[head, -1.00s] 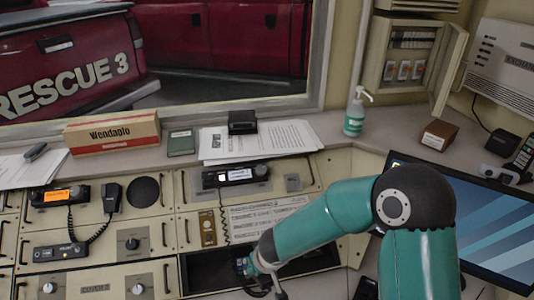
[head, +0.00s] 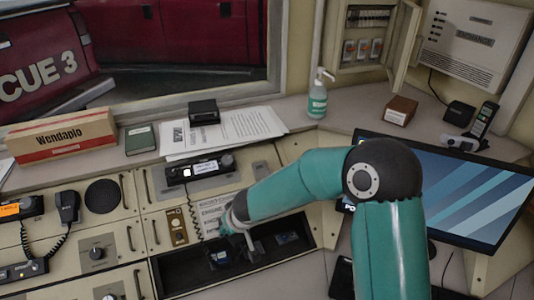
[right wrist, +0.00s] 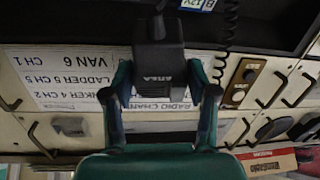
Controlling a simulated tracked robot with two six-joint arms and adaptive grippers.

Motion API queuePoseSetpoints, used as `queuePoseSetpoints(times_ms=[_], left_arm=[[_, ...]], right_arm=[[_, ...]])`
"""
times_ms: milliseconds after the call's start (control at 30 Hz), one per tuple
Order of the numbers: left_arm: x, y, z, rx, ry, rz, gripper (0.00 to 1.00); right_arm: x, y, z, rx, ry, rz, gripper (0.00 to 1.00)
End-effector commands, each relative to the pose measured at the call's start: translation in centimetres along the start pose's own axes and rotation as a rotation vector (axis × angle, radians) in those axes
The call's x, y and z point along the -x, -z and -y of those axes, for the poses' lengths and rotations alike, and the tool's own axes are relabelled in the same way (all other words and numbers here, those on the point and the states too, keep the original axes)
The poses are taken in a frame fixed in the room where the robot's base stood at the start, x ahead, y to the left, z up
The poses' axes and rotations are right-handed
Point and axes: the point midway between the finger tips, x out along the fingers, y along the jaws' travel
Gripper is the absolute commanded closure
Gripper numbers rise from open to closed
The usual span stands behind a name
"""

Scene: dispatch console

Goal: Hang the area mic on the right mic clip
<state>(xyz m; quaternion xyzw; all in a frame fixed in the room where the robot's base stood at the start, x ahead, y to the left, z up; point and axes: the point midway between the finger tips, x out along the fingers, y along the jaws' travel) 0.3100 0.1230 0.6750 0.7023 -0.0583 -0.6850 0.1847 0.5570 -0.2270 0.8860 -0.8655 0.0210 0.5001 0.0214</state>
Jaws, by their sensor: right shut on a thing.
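The area mic (right wrist: 158,62) is a black block marked AREA, with its coiled cord (right wrist: 226,38) running beside it in the right wrist view. My right gripper (right wrist: 160,98) is shut on the mic, one finger on each side. In the head view my right gripper (head: 240,232) is over the dark recess in the console, and the mic is mostly hidden there. A small grey plate that looks like the right mic clip (head: 261,167) is on the panel right of the middle radio (head: 200,168); it also shows in the right wrist view (right wrist: 68,126). My left gripper is out of view.
The dark recess (head: 180,278) holds small blue-labelled items. Another mic (head: 67,207) hangs on the left panel. Papers (head: 235,130), a box (head: 62,137) and a sanitizer bottle (head: 318,98) stand on the ledge. A monitor (head: 450,190) is at the right.

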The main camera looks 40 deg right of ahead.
Motion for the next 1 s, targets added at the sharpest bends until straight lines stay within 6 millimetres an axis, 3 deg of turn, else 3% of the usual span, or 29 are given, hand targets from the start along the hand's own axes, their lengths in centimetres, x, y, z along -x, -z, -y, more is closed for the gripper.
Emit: queuePoseSetpoints(times_ms=[167,300,433,600,700,1000], left_arm=[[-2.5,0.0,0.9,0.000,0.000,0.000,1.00],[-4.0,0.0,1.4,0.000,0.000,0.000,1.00],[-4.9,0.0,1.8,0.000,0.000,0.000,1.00],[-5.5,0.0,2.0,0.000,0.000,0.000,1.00],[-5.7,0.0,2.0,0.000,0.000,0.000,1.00],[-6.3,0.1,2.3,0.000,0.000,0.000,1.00]], right_arm=[[0.4,6.2,-5.1,-0.059,-0.031,-0.152,0.83],[2.2,10.6,-9.6,-0.091,-0.066,-0.273,0.83],[4.2,13.6,-13.1,-0.108,-0.098,-0.366,0.83],[6.2,15.7,-15.8,-0.118,-0.126,-0.434,0.83],[6.5,16.1,-16.4,-0.118,-0.133,-0.448,0.83],[4.2,16.1,-16.6,-0.118,-0.132,-0.448,0.83]])
